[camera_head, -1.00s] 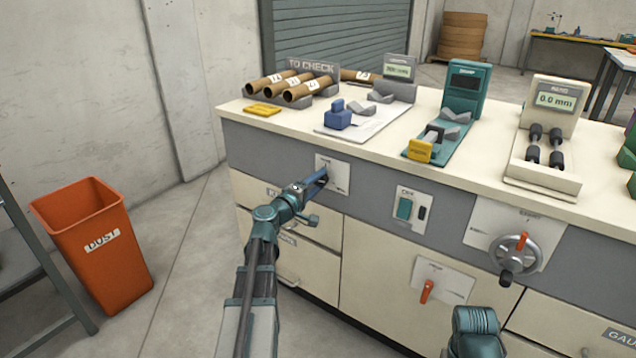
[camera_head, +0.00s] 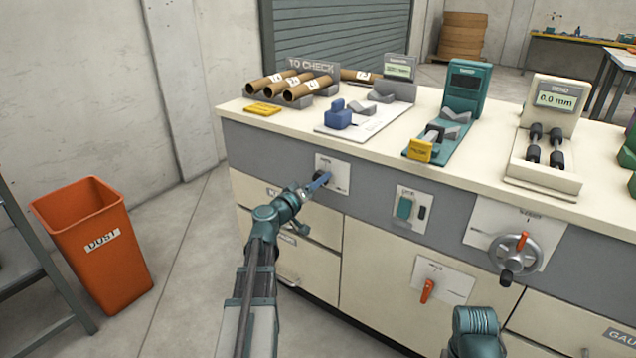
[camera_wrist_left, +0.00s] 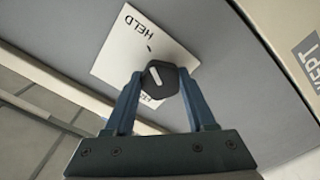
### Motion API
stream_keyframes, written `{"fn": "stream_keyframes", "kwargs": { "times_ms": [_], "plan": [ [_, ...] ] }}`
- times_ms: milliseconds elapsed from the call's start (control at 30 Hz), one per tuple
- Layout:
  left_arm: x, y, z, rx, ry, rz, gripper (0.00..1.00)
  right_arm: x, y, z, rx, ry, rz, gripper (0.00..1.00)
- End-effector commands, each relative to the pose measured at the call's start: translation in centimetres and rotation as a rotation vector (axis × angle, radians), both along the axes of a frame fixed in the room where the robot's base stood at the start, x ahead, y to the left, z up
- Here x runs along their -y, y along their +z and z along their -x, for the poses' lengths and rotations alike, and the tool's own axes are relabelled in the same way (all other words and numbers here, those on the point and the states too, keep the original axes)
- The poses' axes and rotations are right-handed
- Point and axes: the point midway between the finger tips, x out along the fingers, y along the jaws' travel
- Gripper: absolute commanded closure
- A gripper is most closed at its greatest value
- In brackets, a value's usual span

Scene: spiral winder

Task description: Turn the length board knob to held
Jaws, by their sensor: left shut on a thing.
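The length board knob (camera_wrist_left: 160,80) is dark and faceted with a white pointer line. It sits on a white plate (camera_wrist_left: 135,45) marked HELD; a second label near the left finger is partly hidden. The pointer leans toward the upper left, roughly toward a small tick beside HELD. My left gripper (camera_wrist_left: 160,74) is shut on the knob, with one blue finger on each side. In the head view the left gripper (camera_head: 318,183) reaches the plate (camera_head: 340,180) on the grey front panel. Only part of my right arm shows at the bottom; its gripper is out of view.
To the right on the cabinet front are a green switch (camera_head: 404,208), an orange lever (camera_head: 427,291) and a handwheel (camera_head: 513,256). Gauges and cardboard tubes (camera_head: 300,92) stand on the worktop above. An orange dust bin (camera_head: 95,245) stands at the left.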

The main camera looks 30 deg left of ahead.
Motion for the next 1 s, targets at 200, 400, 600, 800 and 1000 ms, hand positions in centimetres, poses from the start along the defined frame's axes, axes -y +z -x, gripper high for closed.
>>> {"fn": "stream_keyframes", "kwargs": {
  "times_ms": [200, 400, 600, 800, 1000],
  "plan": [
    [0.13, -0.1, 0.13, 0.0, -0.003, -0.026, 1.0, 0.01, -0.05, 0.0, 0.0, 0.0, 0.0, 0.5],
    [0.14, -0.11, 0.13, -0.001, -0.003, -0.028, 1.0, 0.0, -0.04, 0.0, 0.0, 0.0, 0.0, 0.5],
    [0.14, -0.09, 0.13, -0.001, -0.003, -0.027, 0.35, 0.0, -0.04, 0.0, 0.0, 0.0, 0.0, 0.5],
    [0.08, -0.06, 0.08, 0.0, -0.001, -0.025, 0.14, 0.0, -0.03, 0.0, 0.0, 0.0, 0.0, 0.5],
    [0.04, -0.04, 0.11, 0.001, -0.001, -0.023, 0.14, 0.0, -0.02, 0.0, 0.0, 0.0, 0.0, 0.5]
  ]
}}
